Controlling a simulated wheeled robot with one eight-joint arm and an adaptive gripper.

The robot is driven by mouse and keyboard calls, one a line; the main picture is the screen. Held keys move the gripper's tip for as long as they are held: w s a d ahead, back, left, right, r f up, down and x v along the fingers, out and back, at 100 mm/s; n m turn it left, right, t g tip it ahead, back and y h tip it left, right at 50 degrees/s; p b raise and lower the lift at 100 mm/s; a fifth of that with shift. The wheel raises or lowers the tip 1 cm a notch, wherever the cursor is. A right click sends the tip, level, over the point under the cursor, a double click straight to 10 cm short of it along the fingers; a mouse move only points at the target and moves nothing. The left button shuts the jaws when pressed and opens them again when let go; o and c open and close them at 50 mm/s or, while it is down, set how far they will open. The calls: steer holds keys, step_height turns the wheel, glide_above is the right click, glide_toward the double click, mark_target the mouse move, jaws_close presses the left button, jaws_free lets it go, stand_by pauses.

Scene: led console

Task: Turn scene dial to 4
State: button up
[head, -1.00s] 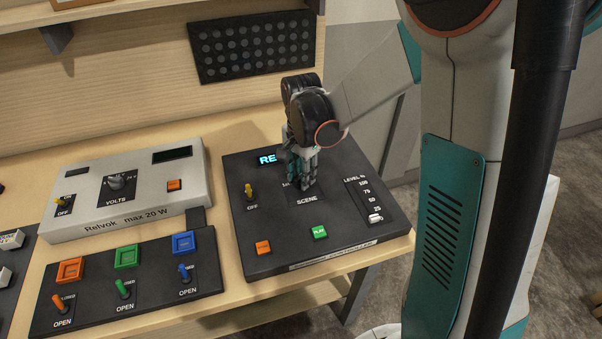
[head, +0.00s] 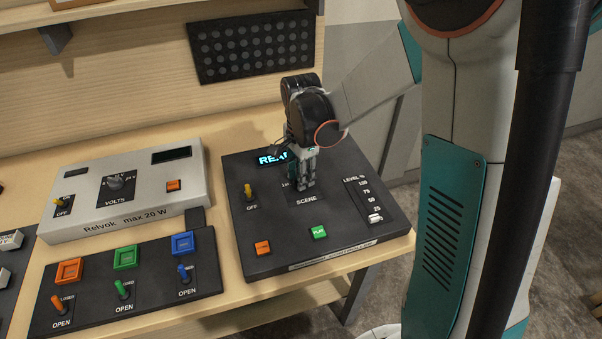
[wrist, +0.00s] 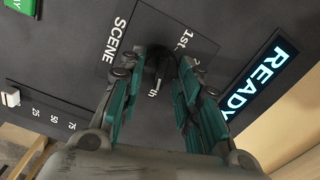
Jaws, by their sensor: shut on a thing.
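The black console (head: 262,221) sits on the wooden bench, with the SCENE label (head: 306,199) below its dial. My gripper (head: 303,185) points down at the dial and covers most of it in the head view. In the wrist view the dark scene dial (wrist: 158,66) shows between the fingertips of my gripper (wrist: 160,75), which is shut on it. The display (wrist: 258,78) reads READY in blue.
A grey voltage box (head: 130,190) and a black switch panel (head: 95,300) stand to the left.

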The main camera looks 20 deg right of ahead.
steer(key=o, duration=1.1)
steer(key=shift+c, duration=0.2)
steer(key=shift+r, duration=0.1)
step_height(320, 180, up, 12)
steer(key=s+r+n+t, duration=0.1)
steer(key=s+n+t, duration=0.2)
steer(key=s+n, duration=0.4)
steer(key=s+r+n+t, duration=0.2)
steer(key=s+n+t, duration=0.2)
steer(key=s+n, duration=0.4)
steer(key=shift+s+a+r+n, duration=0.2)
steer(key=shift+s+r+n, duration=0.1)
steer(key=shift+s, duration=0.95)
